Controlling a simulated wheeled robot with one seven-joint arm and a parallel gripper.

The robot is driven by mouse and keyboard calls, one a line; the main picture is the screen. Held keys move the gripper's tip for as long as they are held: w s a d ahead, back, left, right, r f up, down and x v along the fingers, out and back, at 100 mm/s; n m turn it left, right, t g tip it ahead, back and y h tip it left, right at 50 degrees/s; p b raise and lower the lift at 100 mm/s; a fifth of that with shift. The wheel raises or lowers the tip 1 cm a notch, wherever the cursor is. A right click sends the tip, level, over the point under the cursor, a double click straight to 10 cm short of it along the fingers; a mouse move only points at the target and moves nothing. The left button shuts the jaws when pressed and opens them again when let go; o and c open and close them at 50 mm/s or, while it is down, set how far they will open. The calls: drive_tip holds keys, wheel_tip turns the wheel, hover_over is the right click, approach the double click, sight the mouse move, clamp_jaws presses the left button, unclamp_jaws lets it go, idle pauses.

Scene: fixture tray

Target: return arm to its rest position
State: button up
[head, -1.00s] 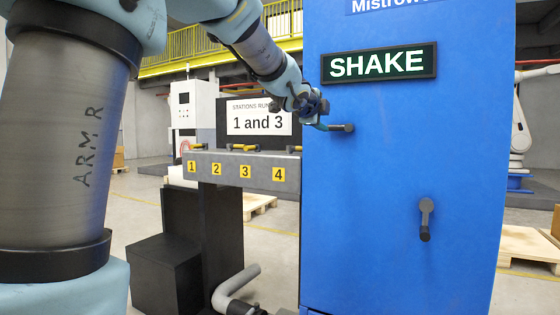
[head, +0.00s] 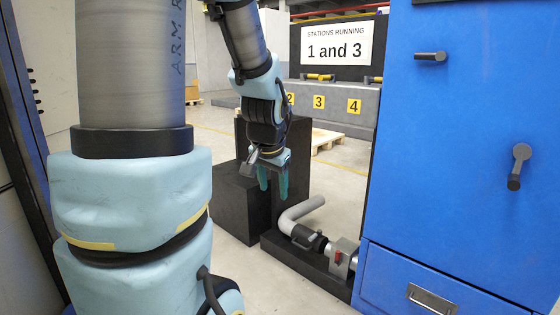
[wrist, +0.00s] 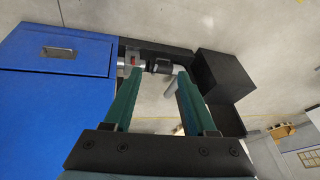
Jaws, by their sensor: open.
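My gripper (head: 273,182) hangs with its fingers pointing down in the middle of the head view, in front of the black blocks and left of the blue cabinet. Its two green fingers are apart with nothing between them. In the wrist view my gripper (wrist: 152,90) also shows open and empty. Beyond its fingertips, the grey pipe and its fitting show near the floor. My arm, marked ARM R, comes down from the top of the head view.
The blue cabinet (head: 455,130) stands at the right, with handles on its front and a drawer (head: 430,285) below. A grey pipe (head: 302,209) lies on a low black base. Black blocks (head: 240,205) stand behind my gripper. A numbered grey ledge (head: 335,90) and sign (head: 337,43) are farther back.

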drive_tip(key=s+a+f+n+g, duration=0.3)
drive_tip(key=s+a+f+n, duration=0.2)
drive_tip(key=s, duration=0.5)
wheel_tip(320, 180, up, 21)
drive_tip(key=p, duration=2.1)
drive_tip(key=shift+p, duration=0.35)
